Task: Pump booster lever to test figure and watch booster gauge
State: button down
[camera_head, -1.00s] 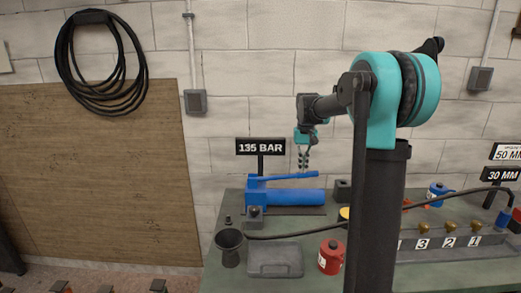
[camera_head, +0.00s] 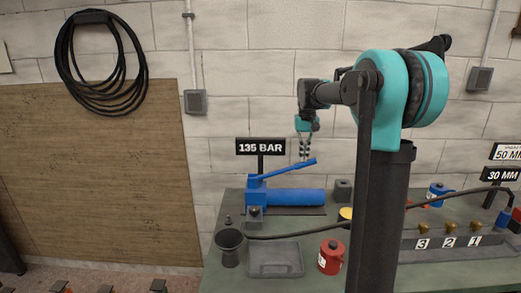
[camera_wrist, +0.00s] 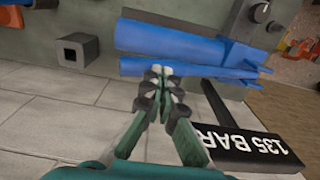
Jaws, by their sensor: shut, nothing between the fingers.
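The blue booster pump (camera_head: 297,196) lies on the left part of the bench. Its blue lever (camera_head: 285,169) tilts up to the right from the pivot at the pump's left end. My gripper (camera_head: 304,155) is shut and empty, fingers down, at the lever's raised right end. I cannot tell whether the fingers touch the lever. In the wrist view my gripper (camera_wrist: 158,72) is shut in front of the blue pump parts. A sign (camera_head: 261,147) reading 135 BAR stands behind the pump. I cannot make out the booster gauge; my arm hides part of the bench.
A dark cup (camera_head: 229,248), a grey tray (camera_head: 275,260) and a red can (camera_head: 331,257) stand at the front left. A black hose (camera_head: 290,236) crosses the bench. Brass fittings (camera_head: 449,228) stand at the right. A small dark block (camera_head: 343,190) is right of the pump.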

dwell(0.4)
jog(key=shift+r, duration=2.55)
